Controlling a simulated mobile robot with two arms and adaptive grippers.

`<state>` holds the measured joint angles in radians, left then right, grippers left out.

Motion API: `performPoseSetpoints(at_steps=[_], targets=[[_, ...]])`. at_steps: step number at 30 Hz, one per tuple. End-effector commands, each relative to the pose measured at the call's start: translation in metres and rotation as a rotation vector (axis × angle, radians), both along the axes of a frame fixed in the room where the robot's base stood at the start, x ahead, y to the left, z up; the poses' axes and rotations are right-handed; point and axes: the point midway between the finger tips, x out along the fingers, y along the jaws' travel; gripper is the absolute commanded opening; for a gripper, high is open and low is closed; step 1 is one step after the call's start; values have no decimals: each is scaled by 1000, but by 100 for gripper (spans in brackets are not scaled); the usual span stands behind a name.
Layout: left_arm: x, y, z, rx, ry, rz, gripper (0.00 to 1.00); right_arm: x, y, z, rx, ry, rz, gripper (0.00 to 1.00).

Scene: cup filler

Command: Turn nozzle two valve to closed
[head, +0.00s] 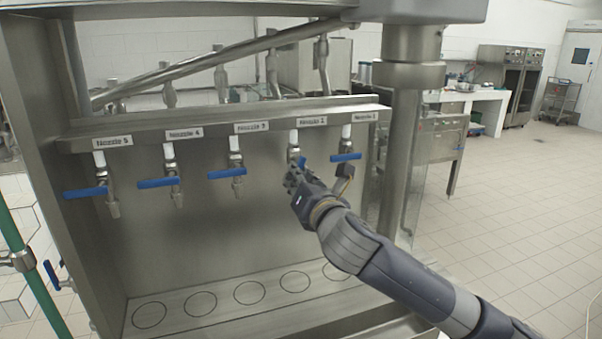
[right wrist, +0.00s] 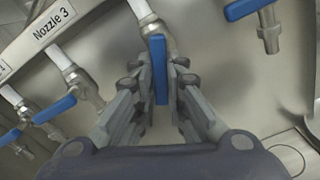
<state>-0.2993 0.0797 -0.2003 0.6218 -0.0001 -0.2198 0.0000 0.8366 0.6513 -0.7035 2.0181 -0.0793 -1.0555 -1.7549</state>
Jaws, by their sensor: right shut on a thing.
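The nozzle two valve is under the "Nozzle 2" label (head: 313,121) in the head view. Its blue handle (right wrist: 158,70) shows in the right wrist view between my fingers; only a small blue bit of it (head: 302,161) shows in the head view. The handle is turned at a clear angle to the neighbouring handles. My right gripper (head: 293,180) is at this valve, coming from the lower right, with its fingers (right wrist: 160,82) shut on the handle from both sides. It hides most of the valve's lower part in the head view. My left gripper is not in view.
The nozzle one handle (head: 346,157) is close on the right and the nozzle three handle (head: 226,172) on the left; both lie across their pipes. Nozzle four (head: 158,182) and five (head: 86,192) handles are further left. The tray below (head: 225,311) has ring marks and no cups.

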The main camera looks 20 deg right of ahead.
Motion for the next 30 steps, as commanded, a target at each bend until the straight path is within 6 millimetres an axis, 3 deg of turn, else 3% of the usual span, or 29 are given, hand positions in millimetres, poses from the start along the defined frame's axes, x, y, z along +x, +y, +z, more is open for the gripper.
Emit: performPoseSetpoints(at_steps=[30], targets=[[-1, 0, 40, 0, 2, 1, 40, 0, 15, 20, 936, 33, -1, 0]])
